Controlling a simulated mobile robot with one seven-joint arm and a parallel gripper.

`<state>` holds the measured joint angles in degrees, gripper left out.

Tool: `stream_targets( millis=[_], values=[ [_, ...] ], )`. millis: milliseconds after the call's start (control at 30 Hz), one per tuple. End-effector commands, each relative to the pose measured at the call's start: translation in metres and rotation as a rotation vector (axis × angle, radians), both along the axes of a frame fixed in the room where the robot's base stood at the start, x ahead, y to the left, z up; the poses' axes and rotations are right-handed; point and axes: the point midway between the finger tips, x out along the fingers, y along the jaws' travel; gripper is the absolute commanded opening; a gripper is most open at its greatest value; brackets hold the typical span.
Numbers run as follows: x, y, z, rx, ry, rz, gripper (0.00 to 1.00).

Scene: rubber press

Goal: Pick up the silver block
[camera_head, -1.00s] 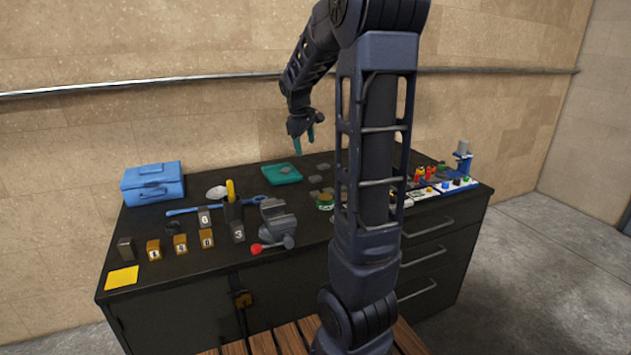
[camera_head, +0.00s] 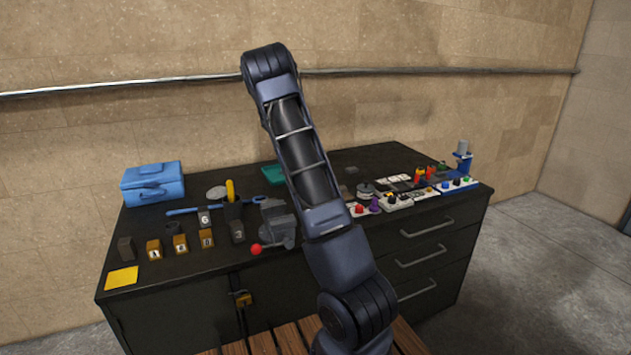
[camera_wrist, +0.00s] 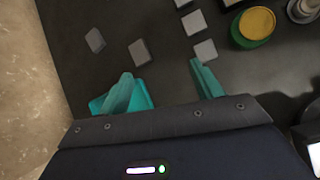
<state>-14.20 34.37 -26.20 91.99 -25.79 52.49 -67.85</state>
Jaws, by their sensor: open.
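Several small flat grey-silver blocks lie on the dark table in the wrist view: one at the left (camera_wrist: 95,40), one just ahead of my gripper (camera_wrist: 139,53), one to the right (camera_wrist: 205,50) and one above that (camera_wrist: 194,22). I cannot tell which is the silver block. My gripper (camera_wrist: 161,70) is open, with two teal fingers spread and nothing between them. The block ahead lies beyond the fingertips, nearer the left finger. In the head view, my arm hides the gripper and most of these blocks.
A teal tray (camera_wrist: 146,96) lies partly behind the left finger. A round yellow-green container (camera_wrist: 257,23) stands right of the blocks. In the head view, a grey vise (camera_head: 279,226), a blue toolbox (camera_head: 152,184) and numbered blocks (camera_head: 181,243) occupy the table's left half.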

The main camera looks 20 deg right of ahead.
Motion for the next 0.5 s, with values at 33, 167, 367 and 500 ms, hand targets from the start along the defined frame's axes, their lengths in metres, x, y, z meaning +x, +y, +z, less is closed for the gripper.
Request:
stream_targets(
  millis=[33,167,367,500],
  values=[
    [0.011,-0.001,-0.012,-0.027,0.027,0.029,0.65],
    [0.035,-0.005,-0.035,-0.091,0.094,0.108,0.65],
    [0.059,-0.008,-0.059,-0.159,0.165,0.189,0.65],
    [0.065,-0.009,-0.066,-0.176,0.187,0.212,0.65]
  ],
)
